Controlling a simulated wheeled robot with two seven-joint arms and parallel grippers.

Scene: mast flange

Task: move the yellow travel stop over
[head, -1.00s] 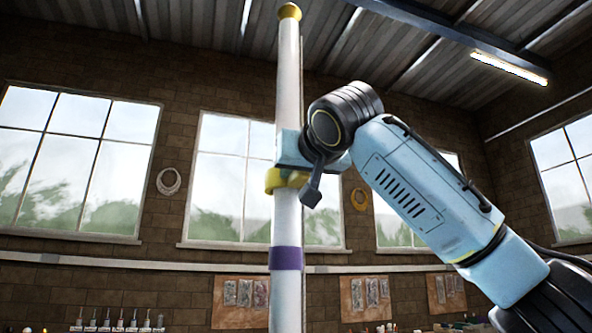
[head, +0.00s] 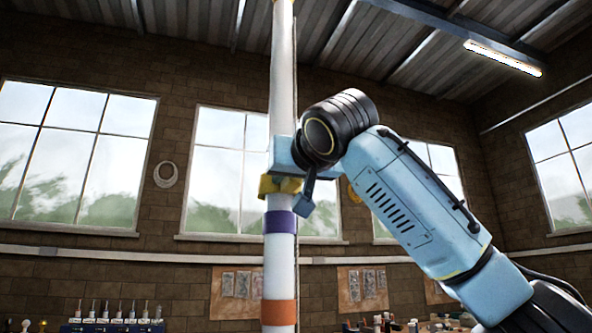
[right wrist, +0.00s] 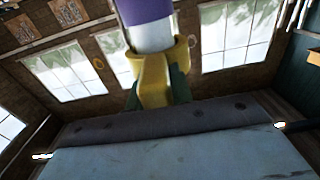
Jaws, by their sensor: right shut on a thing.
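The yellow travel stop (head: 280,187) is a collar around the white mast (head: 283,90), just above a purple band (head: 280,222). In the right wrist view the stop (right wrist: 153,80) fills the upper middle, with its tab toward the camera. My right gripper (head: 287,180) comes in from the right at the stop. In the right wrist view its dark fingers stand on both sides of the tab, shut on it. The purple band (right wrist: 143,10) shows there at the top edge, with a short white stretch of mast between. My left gripper is not in view.
An orange band (head: 279,312) is lower on the mast. A thin dark line runs along the mast's right side. A blue rack of bottles (head: 110,327) and small workshop items (head: 410,325) are in the background. The air left of the mast is clear.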

